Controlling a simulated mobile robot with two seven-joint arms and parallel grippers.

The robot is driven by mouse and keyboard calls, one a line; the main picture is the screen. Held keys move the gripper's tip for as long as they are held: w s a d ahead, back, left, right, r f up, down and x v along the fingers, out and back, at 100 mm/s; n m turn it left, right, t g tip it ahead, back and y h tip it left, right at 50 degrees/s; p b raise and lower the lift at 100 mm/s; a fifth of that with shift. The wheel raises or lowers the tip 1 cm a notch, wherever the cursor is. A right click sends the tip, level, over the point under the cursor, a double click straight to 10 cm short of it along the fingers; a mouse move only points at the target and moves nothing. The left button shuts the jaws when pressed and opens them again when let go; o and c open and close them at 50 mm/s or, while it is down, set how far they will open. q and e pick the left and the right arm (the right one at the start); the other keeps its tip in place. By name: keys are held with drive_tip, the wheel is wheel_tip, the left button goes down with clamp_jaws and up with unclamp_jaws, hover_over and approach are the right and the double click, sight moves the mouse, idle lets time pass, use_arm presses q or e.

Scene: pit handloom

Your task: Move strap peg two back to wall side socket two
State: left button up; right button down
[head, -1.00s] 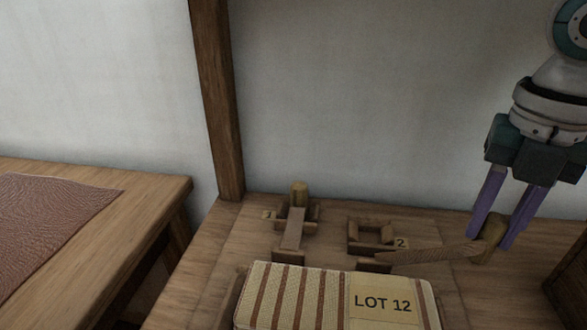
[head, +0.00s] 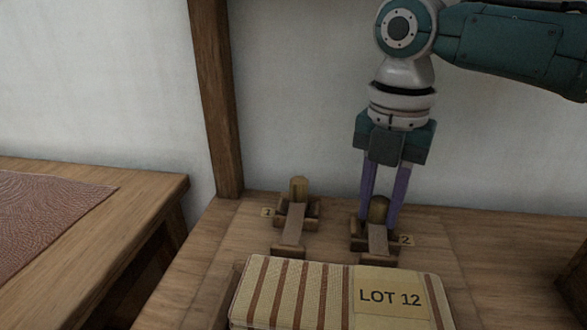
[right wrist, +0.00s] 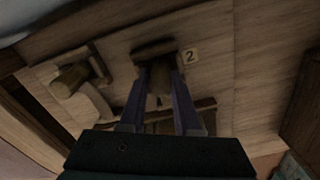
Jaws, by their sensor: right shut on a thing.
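Strap peg two (head: 378,210) is a wooden peg with a brown strap (head: 378,240) running toward the striped bundle. My right gripper (head: 384,218) is shut on this peg, with one purple finger on each side. The peg stands upright at wall side socket two (head: 357,238), beside the label 2 (head: 405,240). Whether it is fully seated is hidden. In the right wrist view the gripper (right wrist: 160,85) reaches the socket (right wrist: 153,48) next to its label 2 (right wrist: 191,56). My left gripper is not in view.
Peg one (head: 299,189) stands in socket one, its strap running forward, to the left. The striped bundle marked LOT 12 (head: 310,290) lies in front. A wooden post (head: 219,110) rises at the back left. Bare tabletop (head: 490,250) lies to the right.

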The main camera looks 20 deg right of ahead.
sight(380, 200)
drive_tip(key=c, duration=0.6)
unclamp_jaws()
wheel_tip(380, 200, up, 8)
drive_tip(key=shift+f+p, duration=0.1)
drive_tip(key=shift+p, duration=0.9)
